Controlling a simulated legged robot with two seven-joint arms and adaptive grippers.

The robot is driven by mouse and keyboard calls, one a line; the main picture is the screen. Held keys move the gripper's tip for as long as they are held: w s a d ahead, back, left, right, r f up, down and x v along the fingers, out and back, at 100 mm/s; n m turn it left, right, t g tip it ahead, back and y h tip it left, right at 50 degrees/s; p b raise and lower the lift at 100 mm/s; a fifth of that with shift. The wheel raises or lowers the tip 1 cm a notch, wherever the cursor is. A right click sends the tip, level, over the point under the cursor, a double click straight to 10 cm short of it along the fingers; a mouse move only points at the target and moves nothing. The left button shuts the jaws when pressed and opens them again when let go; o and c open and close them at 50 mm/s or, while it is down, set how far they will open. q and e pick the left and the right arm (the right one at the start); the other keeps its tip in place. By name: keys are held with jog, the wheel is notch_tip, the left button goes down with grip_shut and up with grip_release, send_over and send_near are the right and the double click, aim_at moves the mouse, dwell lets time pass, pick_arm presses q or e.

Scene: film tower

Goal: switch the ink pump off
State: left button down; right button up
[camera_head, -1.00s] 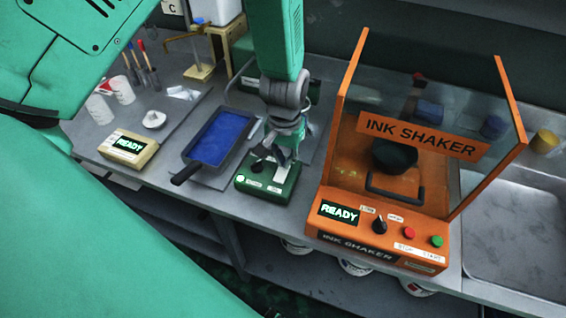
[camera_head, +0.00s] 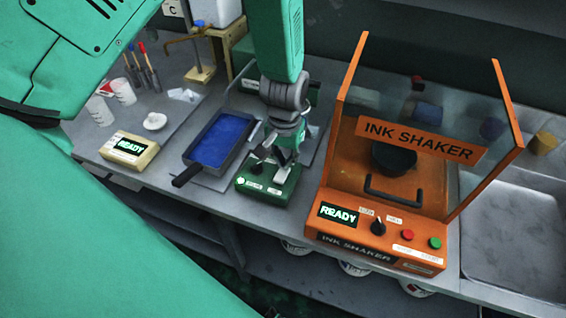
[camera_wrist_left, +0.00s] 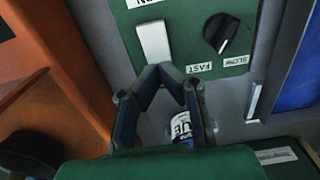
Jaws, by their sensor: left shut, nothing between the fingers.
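The ink pump control is a small green box (camera_head: 262,192) on the bench, left of the orange ink shaker. The left wrist view shows its green top (camera_wrist_left: 190,25) with a white rocker switch (camera_wrist_left: 153,42) and a black knob (camera_wrist_left: 221,32) beside FAST and SLOW labels. My left gripper (camera_head: 281,176) reaches down over the right part of the box. In the left wrist view its fingertips (camera_wrist_left: 160,71) are together, empty, close to the switch's near end; I cannot tell whether they touch it. The switch is mostly hidden in the head view. My right gripper is out of view.
The orange ink shaker (camera_head: 345,240) stands close on the right with its raised clear guard. A blue ink tray (camera_head: 219,140) with a black handle lies left of the box. A cream READY box (camera_head: 128,150) is further left. A sink (camera_head: 520,235) is at far right.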

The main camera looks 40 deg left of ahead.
pick_arm(q)
jog(key=shift+r+p, duration=2.45)
jog(key=shift+r, duration=0.45)
jog(key=shift+f, duration=0.1)
